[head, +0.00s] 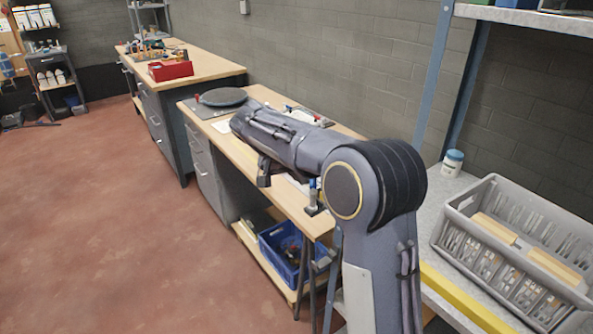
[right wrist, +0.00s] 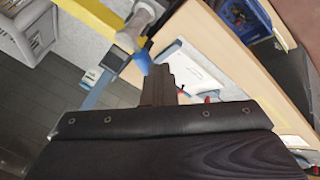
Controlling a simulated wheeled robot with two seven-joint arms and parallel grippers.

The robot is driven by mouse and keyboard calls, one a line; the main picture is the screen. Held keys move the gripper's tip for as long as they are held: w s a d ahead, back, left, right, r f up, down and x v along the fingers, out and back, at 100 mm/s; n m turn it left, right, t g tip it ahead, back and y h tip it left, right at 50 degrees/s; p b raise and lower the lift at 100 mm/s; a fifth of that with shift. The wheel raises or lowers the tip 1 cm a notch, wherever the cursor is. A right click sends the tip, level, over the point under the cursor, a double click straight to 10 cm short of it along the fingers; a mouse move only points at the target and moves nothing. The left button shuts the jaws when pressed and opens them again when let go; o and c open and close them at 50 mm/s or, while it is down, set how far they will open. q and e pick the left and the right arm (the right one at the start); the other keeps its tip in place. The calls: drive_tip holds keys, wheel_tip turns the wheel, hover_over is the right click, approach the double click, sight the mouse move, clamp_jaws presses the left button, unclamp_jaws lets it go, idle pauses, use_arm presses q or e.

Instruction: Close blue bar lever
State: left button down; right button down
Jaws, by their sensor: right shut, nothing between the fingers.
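The blue bar lever (head: 313,184) stands roughly upright on a small dark clamp at the front edge of the wooden workbench (head: 240,150). In the right wrist view a blue piece (right wrist: 141,63), which looks like the lever, shows just past my fingertips. I cannot tell whether they touch. My right gripper (head: 264,180) hangs over the bench's front edge, left of the lever in the head view. Its dark fingers also show in the right wrist view (right wrist: 159,85), shut and empty. My right arm hides part of the bench top. My left gripper is out of view.
A round dark plate (head: 222,97) lies at the bench's far end. A blue crate (head: 283,250) sits on the shelf below. A grey crate (head: 515,255) and a white jar (head: 452,162) stand on the right shelf. The floor at left is open.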

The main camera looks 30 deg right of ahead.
drive_tip(key=d+m+g+p, duration=0.1)
drive_tip(key=m, duration=0.1)
drive_tip(key=d+m+g+p, duration=0.1)
drive_tip(key=m+p, duration=0.1)
drive_tip(key=d+m+g+y+p, duration=0.1)
drive_tip(key=m+g+p, duration=0.1)
drive_tip(key=m, duration=0.1)
drive_tip(key=shift+s, duration=0.3)
drive_tip(key=shift+s+d+p, duration=0.3)
drive_tip(key=shift+d+p, duration=0.05)
drive_tip(key=shift+p, duration=0.05)
drive_tip(key=shift+s+d, duration=0.1)
idle(0.3)
